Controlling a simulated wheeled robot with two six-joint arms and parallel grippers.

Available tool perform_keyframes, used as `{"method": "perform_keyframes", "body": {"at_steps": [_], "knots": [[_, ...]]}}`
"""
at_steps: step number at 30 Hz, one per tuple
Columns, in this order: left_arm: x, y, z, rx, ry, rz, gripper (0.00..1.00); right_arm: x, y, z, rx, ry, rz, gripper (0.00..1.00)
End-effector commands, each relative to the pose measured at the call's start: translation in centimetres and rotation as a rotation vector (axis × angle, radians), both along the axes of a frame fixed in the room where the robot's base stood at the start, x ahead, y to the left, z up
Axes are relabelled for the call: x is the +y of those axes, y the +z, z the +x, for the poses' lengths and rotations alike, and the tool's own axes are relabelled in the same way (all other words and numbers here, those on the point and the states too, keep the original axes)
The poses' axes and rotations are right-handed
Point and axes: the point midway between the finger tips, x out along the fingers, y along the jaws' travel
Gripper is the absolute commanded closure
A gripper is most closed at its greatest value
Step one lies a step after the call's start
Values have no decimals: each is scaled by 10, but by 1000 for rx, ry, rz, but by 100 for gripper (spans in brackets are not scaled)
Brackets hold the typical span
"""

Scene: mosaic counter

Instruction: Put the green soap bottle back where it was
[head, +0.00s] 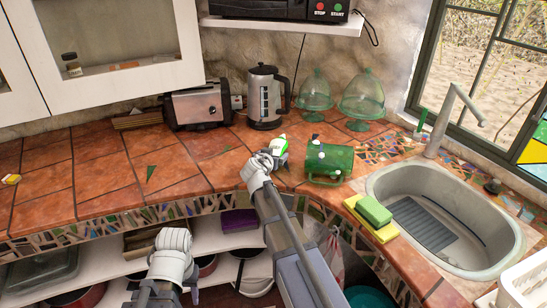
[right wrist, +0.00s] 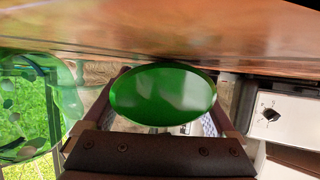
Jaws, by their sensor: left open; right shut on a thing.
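The green soap bottle (head: 284,143) is held in my right gripper (head: 277,149) over the tiled counter, left of a larger green drum-like thing. In the head view only a small green and white part of it shows past my gripper. In the right wrist view the bottle (right wrist: 163,95) shows as a smooth green oval end between the dark fingers. The counter surface is close to it, but I cannot tell if they touch. My left gripper (head: 174,240) is open and empty, low in front of the counter; its fingertips are hard to make out.
A green drum-like thing (head: 330,161) stands close right of my right gripper. Behind are a toaster (head: 198,107), a kettle (head: 266,97) and green glass domes (head: 361,98). A green sponge (head: 374,210) lies before the sink (head: 387,183). The counter's left part is mostly clear.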

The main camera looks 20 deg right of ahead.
Motion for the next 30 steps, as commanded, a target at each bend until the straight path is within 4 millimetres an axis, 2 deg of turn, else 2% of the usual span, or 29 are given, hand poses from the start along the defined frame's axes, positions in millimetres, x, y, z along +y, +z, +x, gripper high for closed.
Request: {"method": "perform_keyframes", "body": {"at_steps": [3, 4, 5, 6, 15, 24, 30], "knots": [[0, -3, 0, 0, 0, 0, 50, 0, -3, 0, -1, 1, -2, 86], [0, -2, 0, 0, 0, 0, 50, 0, -2, 0, 0, 0, 0, 6], [0, -2, 0, 0, 0, 0, 50, 0, -2, 0, 0, 0, 0, 3], [0, -2, 0, 0, 0, 0, 50, 0, -2, 0, 0, 0, 0, 0], [0, -7, 0, 0, 0, 0, 50, 0, -6, 0, 0, 0, 0, 0], [0, 25, 0, 0, 0, 0, 50, 32, 25, -41, 0, 2, 0, 0], [0, 37, 0, 0, 1, 0, 50, 53, 38, -68, 0, 2, 0, 0]]}}
